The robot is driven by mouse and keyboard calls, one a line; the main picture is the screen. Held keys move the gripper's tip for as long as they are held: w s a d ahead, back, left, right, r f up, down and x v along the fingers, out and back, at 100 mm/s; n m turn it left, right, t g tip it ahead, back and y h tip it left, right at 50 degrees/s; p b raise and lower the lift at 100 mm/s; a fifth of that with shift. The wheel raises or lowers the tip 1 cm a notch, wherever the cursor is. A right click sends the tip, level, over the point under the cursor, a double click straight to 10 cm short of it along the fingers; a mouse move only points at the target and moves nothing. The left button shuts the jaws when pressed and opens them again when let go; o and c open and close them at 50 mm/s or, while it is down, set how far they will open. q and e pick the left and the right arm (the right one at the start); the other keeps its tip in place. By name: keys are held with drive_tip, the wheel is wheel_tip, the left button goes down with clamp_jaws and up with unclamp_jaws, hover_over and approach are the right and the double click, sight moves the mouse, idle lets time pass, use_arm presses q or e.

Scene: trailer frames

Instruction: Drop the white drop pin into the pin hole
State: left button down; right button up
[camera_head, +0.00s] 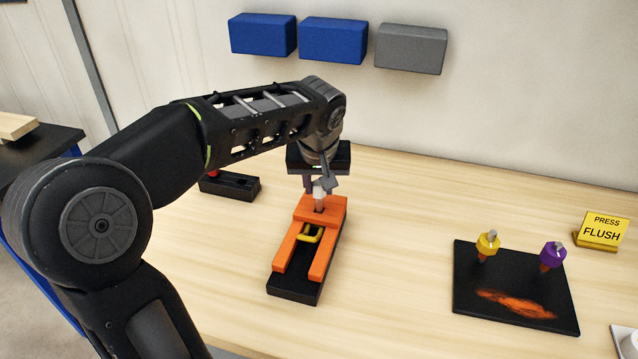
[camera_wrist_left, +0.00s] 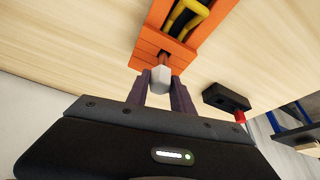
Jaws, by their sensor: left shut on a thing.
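The white drop pin (camera_head: 319,191) is held between the fingers of my left gripper (camera_head: 320,184), over the back end of the orange frame (camera_head: 292,248). In the left wrist view the pin's pale head (camera_wrist_left: 160,79) sits between the two dark fingertips of my left gripper (camera_wrist_left: 159,88). The pin's narrower end points at the orange block (camera_wrist_left: 150,59), where the pin hole is. The hole's rim is covered by the pin, and I cannot tell how deep the tip is. My right gripper is not in view.
The orange frame rests on a black base (camera_head: 293,288) with a yellow loop (camera_head: 311,234) inside it. A black block (camera_head: 238,186) with a red part stands behind left. A black plate (camera_head: 480,262) with yellow and purple pieces lies right, near a yellow FLUSH sign (camera_head: 601,231). Bare table lies between.

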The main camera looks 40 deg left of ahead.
sight(318, 196)
use_arm(q)
drive_tip(key=shift+f+b, duration=1.8)
drive_tip(key=shift+f, duration=0.3)
drive_tip(key=c, duration=1)
unclamp_jaws()
drive_tip(key=shift+c, duration=0.2)
drive_tip(key=shift+s+r, duration=0.15)
drive_tip(key=shift+r, duration=0.15)
drive_tip(key=v, duration=0.7)
drive_tip(key=shift+d+r, duration=0.2)
